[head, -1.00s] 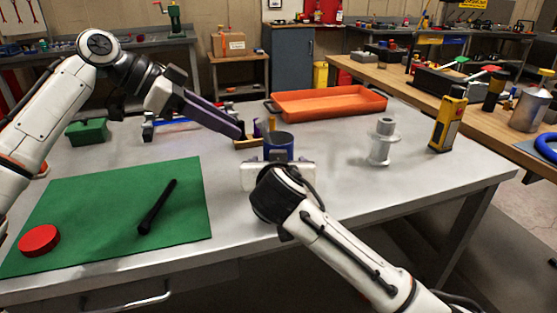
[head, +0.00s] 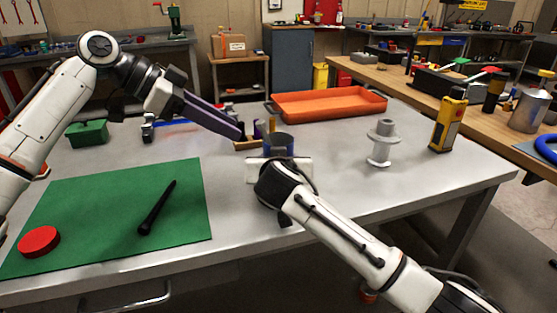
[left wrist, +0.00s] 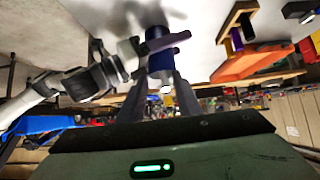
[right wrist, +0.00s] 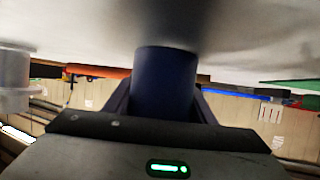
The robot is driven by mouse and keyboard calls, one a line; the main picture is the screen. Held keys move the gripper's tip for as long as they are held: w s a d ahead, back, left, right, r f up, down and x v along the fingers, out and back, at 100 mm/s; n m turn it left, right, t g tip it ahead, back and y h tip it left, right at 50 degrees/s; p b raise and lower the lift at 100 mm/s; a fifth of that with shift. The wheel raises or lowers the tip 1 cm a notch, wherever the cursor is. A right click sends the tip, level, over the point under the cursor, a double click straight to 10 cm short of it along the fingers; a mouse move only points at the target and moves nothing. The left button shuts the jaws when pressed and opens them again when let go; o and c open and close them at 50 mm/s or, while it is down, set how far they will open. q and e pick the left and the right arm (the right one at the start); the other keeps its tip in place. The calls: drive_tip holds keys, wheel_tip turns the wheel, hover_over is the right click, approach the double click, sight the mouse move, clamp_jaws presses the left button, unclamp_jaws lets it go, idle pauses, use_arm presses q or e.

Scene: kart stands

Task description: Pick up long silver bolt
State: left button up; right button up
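I cannot make out a long silver bolt for certain. My left gripper (head: 239,133) is above the table, just left of the cup. In the left wrist view its fingers (left wrist: 162,82) are apart, pointing at the cup (left wrist: 160,60). A small bright piece (left wrist: 167,89) shows between them; I cannot tell what it is.
A wooden holder (head: 245,145) stands behind the cup. An orange tray (head: 328,104) is at the back, a pale spool-shaped part (head: 382,145) and a yellow device (head: 447,122) at right. A green mat (head: 100,225) carries a black rod (head: 157,208) and red disc (head: 39,242).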

use_arm(q)
drive_tip(key=shift+o, duration=0.9)
drive_tip(key=s+d+n+t+y, duration=0.45)
drive_tip(key=n+t, duration=0.45)
drive_tip(key=n, duration=0.5)
drive_tip(key=shift+t, duration=0.3)
drive_tip(key=x, duration=1.1)
drive_tip(key=shift+w+r, duration=0.2)
drive_tip(key=shift+w, duration=0.25)
clamp_jaws()
